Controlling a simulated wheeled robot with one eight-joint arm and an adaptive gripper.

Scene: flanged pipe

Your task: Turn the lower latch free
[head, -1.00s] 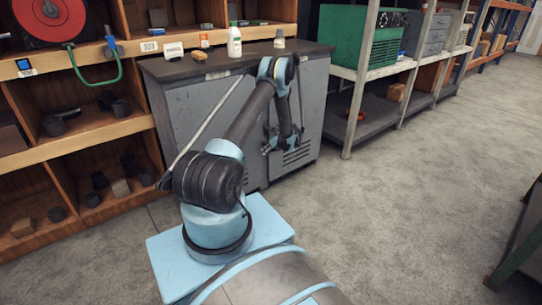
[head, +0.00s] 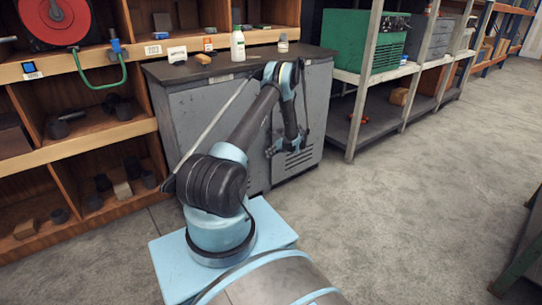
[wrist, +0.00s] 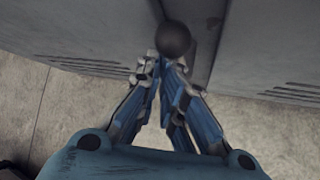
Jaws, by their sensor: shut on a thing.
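The grey metal cabinet (head: 215,115) stands ahead with two doors. In the wrist view its doors (wrist: 95,30) meet at a dark vertical strip. A dark round latch knob (wrist: 173,40) sits at this strip, right at my fingertips. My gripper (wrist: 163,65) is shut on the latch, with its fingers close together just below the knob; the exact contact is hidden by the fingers. In the head view my gripper (head: 274,148) is small, low against the cabinet front, partly hidden by my arm. The latch cannot be made out there.
A white bottle (head: 238,43) and small items stand on the cabinet top. Wooden shelving (head: 75,145) is at the left. A metal rack (head: 352,110) with a green box (head: 378,43) stands at the right. The concrete floor (head: 410,200) on the right is open.

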